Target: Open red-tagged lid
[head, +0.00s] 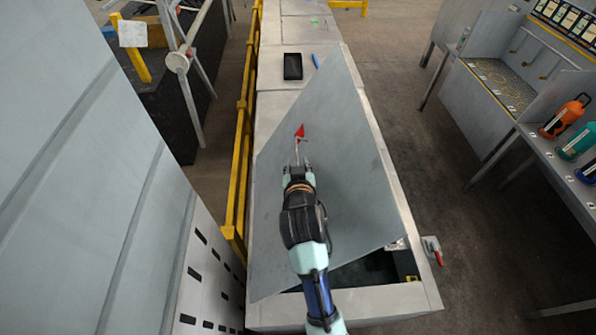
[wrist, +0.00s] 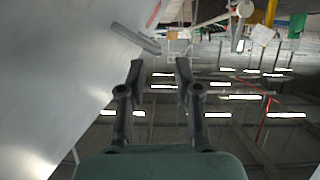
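The red-tagged lid (head: 335,190) is a large grey panel, tilted up over a pale box, with a dark opening showing under its near edge. It fills the left of the wrist view (wrist: 55,75). The red tag (head: 299,132) is on the lid's face beside a thin handle (head: 297,148). In the wrist view, the handle (wrist: 135,38) sticks out from the lid, ahead and left of the fingertips. My gripper (head: 302,166) is just below the handle in the head view. In the wrist view, its fingers (wrist: 160,66) are apart with nothing between them.
The box's pale rim (head: 400,298) surrounds the opening. A red-handled clamp (head: 433,250) sits at its right side. A yellow rail (head: 240,140) runs along the left. A black tablet-like object (head: 292,66) lies beyond the lid.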

